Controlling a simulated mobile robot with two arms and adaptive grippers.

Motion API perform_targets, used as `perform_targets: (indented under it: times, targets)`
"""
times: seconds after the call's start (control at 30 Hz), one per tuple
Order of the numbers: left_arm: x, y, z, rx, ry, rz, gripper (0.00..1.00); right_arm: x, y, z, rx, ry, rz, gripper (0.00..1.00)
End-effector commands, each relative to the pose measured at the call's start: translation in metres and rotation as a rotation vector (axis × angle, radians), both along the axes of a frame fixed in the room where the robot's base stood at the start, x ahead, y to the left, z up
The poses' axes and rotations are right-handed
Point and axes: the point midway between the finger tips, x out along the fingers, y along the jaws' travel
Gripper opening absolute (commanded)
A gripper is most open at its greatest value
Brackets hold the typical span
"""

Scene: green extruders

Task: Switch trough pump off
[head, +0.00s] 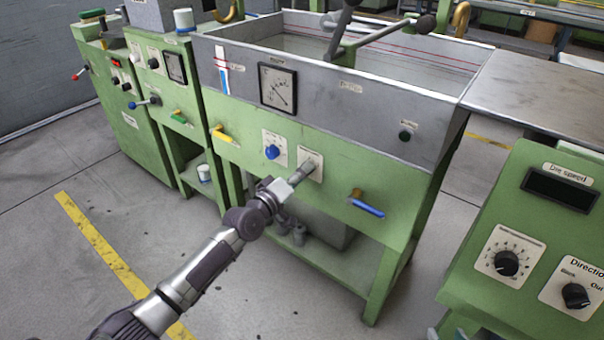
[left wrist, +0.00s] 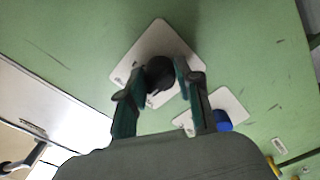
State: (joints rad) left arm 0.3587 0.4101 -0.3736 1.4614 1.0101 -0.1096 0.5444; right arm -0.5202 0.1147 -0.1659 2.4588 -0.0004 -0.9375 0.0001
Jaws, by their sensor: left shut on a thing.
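The green machine with the grey water trough (head: 415,110) stands in the middle of the head view. My left gripper (head: 304,170) reaches its front panel at a white switch plate (head: 318,164). In the left wrist view, the fingers of my left gripper (left wrist: 160,80) are closed around a round black knob (left wrist: 158,70) on the tilted white plate (left wrist: 147,42). In the head view the gripper covers the knob. The knob's pointer direction and the plate's lettering cannot be read. My right gripper is not in view.
A blue knob (head: 271,152) on its own plate sits just left of the gripper; it also shows in the left wrist view (left wrist: 222,120). A blue-handled valve (head: 366,208) sticks out to the right. A console with black dials (head: 507,263) stands at the right.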

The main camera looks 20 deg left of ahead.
Motion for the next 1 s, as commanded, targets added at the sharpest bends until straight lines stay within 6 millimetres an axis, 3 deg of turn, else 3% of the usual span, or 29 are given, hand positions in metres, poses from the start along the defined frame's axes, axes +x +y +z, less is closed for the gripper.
perform_targets:
  times: [0.4,0.43,0.57,0.87,1.0]
  targets:
    - [0.000,0.001,0.000,-0.011,0.004,0.001,0.00,0.000,0.000,0.000,0.000,0.002,0.000,0.40]
    - [0.000,0.001,0.000,-0.011,0.004,0.001,0.37,0.000,0.000,0.000,0.000,0.002,0.000,0.40]
    - [0.000,0.001,0.000,-0.010,0.005,0.000,0.59,0.000,0.000,0.000,0.000,0.002,0.000,0.40]
    - [-0.001,0.000,0.000,-0.008,0.004,0.000,0.59,-0.001,0.001,0.001,0.001,-0.001,0.003,0.40]
    - [-0.012,0.004,-0.002,-0.009,0.006,0.000,0.59,0.000,0.001,0.000,0.001,0.000,0.003,0.40]
